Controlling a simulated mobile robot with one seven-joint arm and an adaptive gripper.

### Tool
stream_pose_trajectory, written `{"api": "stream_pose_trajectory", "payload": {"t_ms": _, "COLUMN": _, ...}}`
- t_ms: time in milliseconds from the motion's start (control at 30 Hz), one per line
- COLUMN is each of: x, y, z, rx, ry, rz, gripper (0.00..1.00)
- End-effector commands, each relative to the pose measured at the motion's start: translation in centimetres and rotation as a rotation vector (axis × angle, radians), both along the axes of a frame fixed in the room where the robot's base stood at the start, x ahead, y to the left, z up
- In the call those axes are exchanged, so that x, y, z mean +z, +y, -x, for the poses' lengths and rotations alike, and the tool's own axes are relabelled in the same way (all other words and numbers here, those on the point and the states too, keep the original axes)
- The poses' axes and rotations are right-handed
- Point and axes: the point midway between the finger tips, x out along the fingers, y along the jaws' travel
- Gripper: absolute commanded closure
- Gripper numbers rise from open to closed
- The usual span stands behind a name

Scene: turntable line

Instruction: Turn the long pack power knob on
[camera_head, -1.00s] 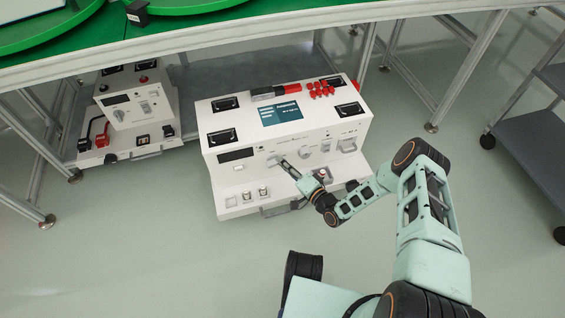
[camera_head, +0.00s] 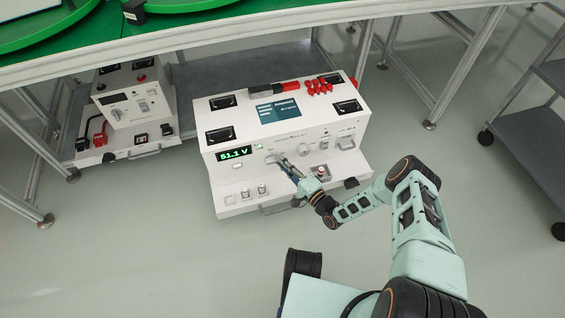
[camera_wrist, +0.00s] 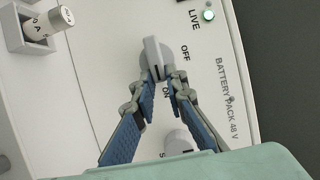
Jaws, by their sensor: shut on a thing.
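The long pack is the white cabinet (camera_head: 225,172) under the bench edge. Its grey power knob (camera_wrist: 153,55) shows in the wrist view beside the printed words OFF and ON, under the label BATTERY PACK 48 V. My gripper (camera_wrist: 160,82) has its two blue-padded fingers closed around the knob's grip, near the word ON; the fingertips hide part of it. In the head view my gripper (camera_head: 279,160) reaches the front panel. The panel display (camera_head: 234,153) glows green and reads 51.1 V. The LIVE lamp (camera_wrist: 208,15) is lit green.
A second white knob (camera_wrist: 179,142) is close to my gripper's right finger. A fuse in a holder (camera_wrist: 45,25) is at the wrist view's top left. A smaller white unit (camera_head: 130,108) stands left of the cabinet. Open floor lies in front.

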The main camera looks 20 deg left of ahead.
Motion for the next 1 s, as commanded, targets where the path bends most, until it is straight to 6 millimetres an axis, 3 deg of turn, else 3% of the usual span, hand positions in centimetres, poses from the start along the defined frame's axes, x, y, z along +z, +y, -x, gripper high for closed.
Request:
{"api": "stream_pose_trajectory", "payload": {"t_ms": 133, "x": 0.1, "y": 0.1, "z": -0.1, "rx": -0.001, "ry": 0.0, "rz": -0.001, "gripper": 1.0}}
{"api": "stream_pose_trajectory", "payload": {"t_ms": 167, "x": 0.1, "y": 0.1, "z": -0.1, "rx": -0.001, "ry": 0.0, "rz": -0.001, "gripper": 0.85}}
{"api": "stream_pose_trajectory", "payload": {"t_ms": 300, "x": 0.1, "y": 0.1, "z": -0.1, "rx": -0.001, "ry": 0.0, "rz": -0.001, "gripper": 0.7}}
{"api": "stream_pose_trajectory", "payload": {"t_ms": 633, "x": 0.0, "y": -0.4, "z": 0.2, "rx": -0.001, "ry": 0.001, "rz": 0.001, "gripper": 0.7}}
{"api": "stream_pose_trajectory", "payload": {"t_ms": 1000, "x": 0.0, "y": -4.9, "z": 3.5, "rx": -0.002, "ry": 0.001, "rz": -0.001, "gripper": 0.7}}
